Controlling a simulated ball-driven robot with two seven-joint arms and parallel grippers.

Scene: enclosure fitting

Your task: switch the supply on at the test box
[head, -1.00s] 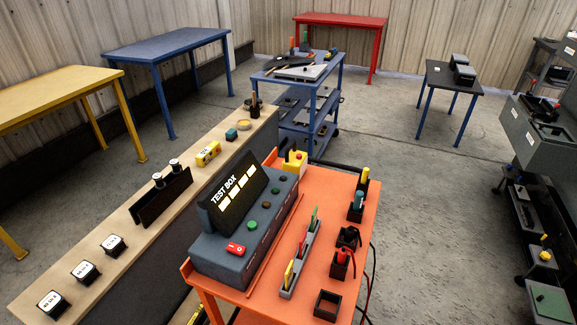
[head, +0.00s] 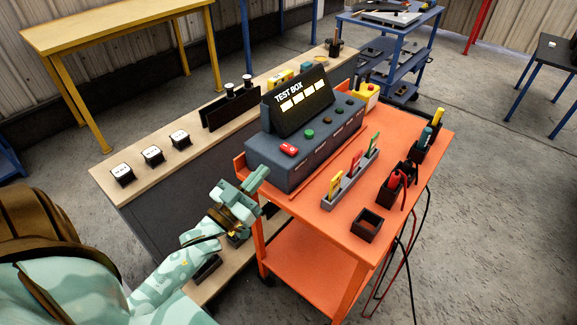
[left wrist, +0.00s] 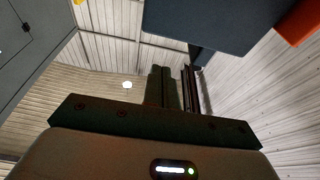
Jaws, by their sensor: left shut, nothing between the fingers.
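The test box (head: 283,169) is a dark grey-blue console with a sloped front and a lit label panel (head: 299,96). It stands on the orange cart (head: 408,142). My left gripper (head: 262,174) is shut and empty, just in front of and below the box's left end, apart from the red switch. In the left wrist view the gripper fingers (left wrist: 170,88) point up, with a dark box-like underside above them. The right gripper is not in view.
A grey rack with several coloured cards (head: 352,172), black holders with tools (head: 396,182) and an empty black tray (head: 367,225) share the cart top. A wooden bench (head: 143,156) runs along the left.

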